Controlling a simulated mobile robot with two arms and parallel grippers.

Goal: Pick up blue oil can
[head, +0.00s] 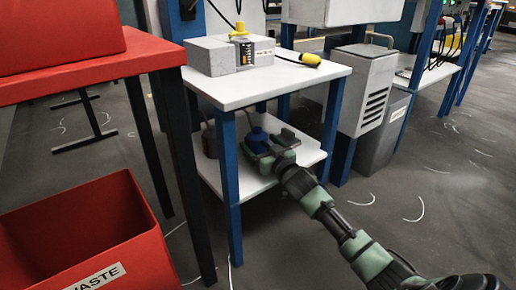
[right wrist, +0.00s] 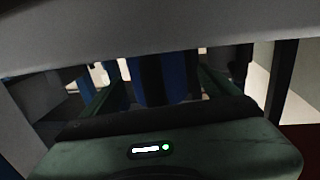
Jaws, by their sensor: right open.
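The blue oil can (head: 257,137) stands on the lower white shelf of the blue-legged table, partly hidden behind my right gripper. My right gripper (head: 264,152) reaches in under the tabletop at the can. In the right wrist view, its open fingers (right wrist: 160,92) stand to either side of a dark blue body, the can (right wrist: 160,78), with a gap showing on each side. The can's lower part is hidden behind the gripper's own body. My left gripper is not in view.
The tabletop (head: 238,92) is close above the gripper and carries grey blocks (head: 209,56) and a yellow-handled tool (head: 309,59). A dark grey can (head: 210,142) stands left of the oil can. A red waste bin (head: 135,235) and a grey machine (head: 363,90) flank the table.

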